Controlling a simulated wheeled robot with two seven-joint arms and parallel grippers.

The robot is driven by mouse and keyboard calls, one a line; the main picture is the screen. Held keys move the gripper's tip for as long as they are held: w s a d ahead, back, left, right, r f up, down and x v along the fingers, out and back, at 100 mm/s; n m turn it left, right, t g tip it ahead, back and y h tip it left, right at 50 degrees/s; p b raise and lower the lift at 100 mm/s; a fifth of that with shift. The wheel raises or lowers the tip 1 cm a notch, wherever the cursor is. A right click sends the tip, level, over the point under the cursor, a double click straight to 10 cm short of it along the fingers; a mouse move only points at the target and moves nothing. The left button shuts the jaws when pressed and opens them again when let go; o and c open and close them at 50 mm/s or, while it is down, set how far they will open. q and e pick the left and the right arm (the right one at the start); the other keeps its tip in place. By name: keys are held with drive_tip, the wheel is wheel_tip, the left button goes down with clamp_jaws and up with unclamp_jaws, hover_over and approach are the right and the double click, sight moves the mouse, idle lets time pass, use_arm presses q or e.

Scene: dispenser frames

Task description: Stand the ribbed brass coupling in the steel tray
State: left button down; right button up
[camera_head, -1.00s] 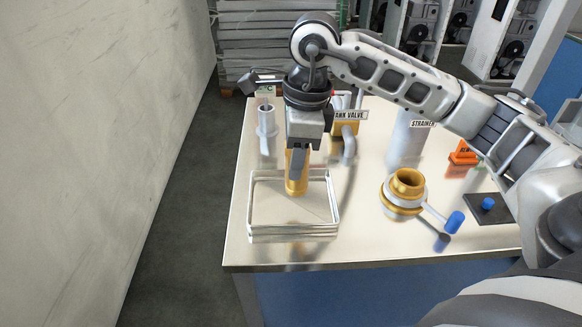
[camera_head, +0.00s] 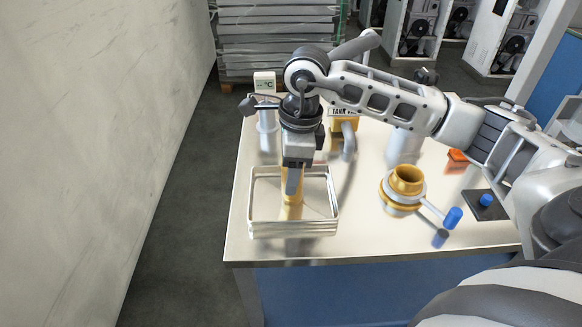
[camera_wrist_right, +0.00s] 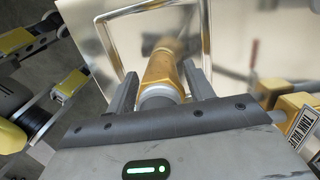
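The brass coupling (camera_head: 292,208) is a yellow-gold cylinder, upright in the head view, inside the outline of the steel tray (camera_head: 331,200). My right gripper (camera_head: 292,188) points down from above and is shut on its upper part. In the right wrist view the coupling (camera_wrist_right: 163,72) sits between both fingers (camera_wrist_right: 162,78), a pale grey end towards me. The tray's rim (camera_wrist_right: 128,52) shows beyond it. I cannot tell whether the coupling's lower end touches the tray floor. My left gripper is not in view.
A brass-collared fitting (camera_head: 405,182) with a blue-tipped handle (camera_head: 452,217) stands right of the tray. A yellow tank valve (camera_head: 345,124) and a grey cylinder (camera_head: 268,130) stand behind. A dark pad (camera_head: 492,207) with a blue knob lies at the right. The table's front edge is clear.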

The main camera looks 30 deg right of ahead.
drive_tip(key=shift+r, duration=0.45)
drive_tip(key=r, duration=0.7)
drive_tip(key=d+r, duration=0.1)
drive_tip(key=r, duration=0.2)
drive_tip(key=shift+s+r+b, duration=0.3)
drive_tip(key=shift+s+r, duration=0.05)
drive_tip(key=shift+d+r, duration=0.1)
drive_tip(key=shift+r, duration=0.3)
